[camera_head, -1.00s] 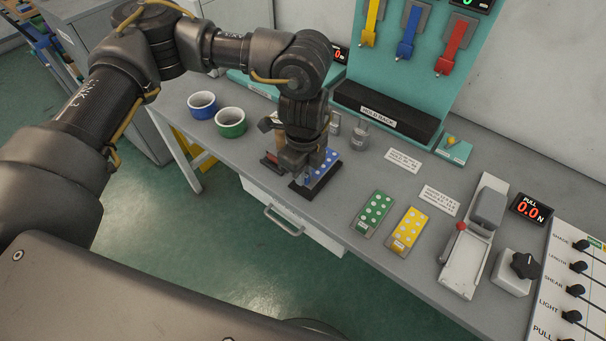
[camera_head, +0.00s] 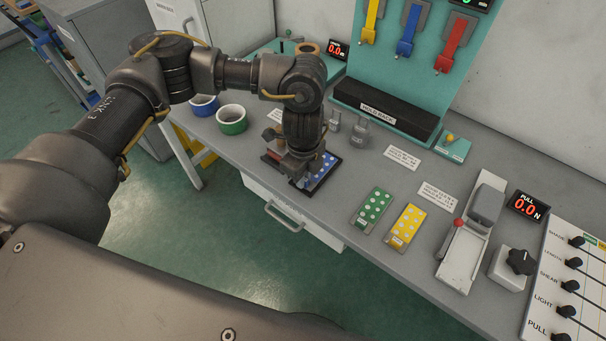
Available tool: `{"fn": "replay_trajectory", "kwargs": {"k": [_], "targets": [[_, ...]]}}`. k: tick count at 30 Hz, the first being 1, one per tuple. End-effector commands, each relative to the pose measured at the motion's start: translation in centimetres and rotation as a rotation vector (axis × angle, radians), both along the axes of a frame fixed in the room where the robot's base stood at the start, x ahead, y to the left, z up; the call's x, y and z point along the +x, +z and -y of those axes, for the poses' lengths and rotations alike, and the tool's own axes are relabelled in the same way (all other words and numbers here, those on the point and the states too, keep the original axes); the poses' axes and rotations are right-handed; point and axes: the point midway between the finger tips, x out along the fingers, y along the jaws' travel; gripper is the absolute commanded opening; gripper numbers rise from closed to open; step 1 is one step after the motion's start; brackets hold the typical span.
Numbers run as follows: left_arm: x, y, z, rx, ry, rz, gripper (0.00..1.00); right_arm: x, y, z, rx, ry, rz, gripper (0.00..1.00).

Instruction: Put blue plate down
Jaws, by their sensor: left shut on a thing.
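The blue plate (camera_head: 321,168) with pale dots lies in or just over a dark rectangular base (camera_head: 313,187) at the front edge of the bench. My left gripper (camera_head: 296,170) reaches down over its left part and is shut on it. The arm hides part of the plate, and I cannot tell whether the plate rests fully flat. A green plate (camera_head: 373,207) and a yellow plate (camera_head: 405,226), both dotted, lie on the bench to the right. My right gripper is not in view.
Metal weights (camera_head: 361,131) stand behind the plate. A lever device (camera_head: 471,232) and a black knob box (camera_head: 514,265) are at the right.

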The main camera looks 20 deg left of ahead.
Motion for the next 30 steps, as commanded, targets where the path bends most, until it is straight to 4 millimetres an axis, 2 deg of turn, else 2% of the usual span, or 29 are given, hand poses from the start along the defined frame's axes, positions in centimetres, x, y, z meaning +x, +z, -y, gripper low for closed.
{"fn": "replay_trajectory", "kwargs": {"k": [1,2,6,14,18,23,30], "targets": [[0.0,-0.3,0.0,0.0,0.0,0.0,0.0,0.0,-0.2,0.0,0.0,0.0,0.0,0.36],[0.0,-0.2,0.0,0.0,0.0,0.0,0.18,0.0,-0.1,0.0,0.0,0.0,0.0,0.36],[0.0,-0.2,0.0,0.0,0.0,0.0,0.36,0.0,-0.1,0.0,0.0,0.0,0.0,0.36],[0.0,-0.1,0.0,0.0,0.0,0.0,0.36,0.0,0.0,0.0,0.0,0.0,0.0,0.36],[0.1,0.8,0.0,0.0,-0.001,0.003,0.36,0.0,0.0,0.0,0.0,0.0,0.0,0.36],[0.1,3.6,0.0,0.001,-0.003,0.007,0.36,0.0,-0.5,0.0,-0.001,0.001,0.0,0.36],[0.1,8.6,0.0,0.0,-0.001,0.004,0.36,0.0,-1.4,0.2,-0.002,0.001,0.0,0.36]]}}
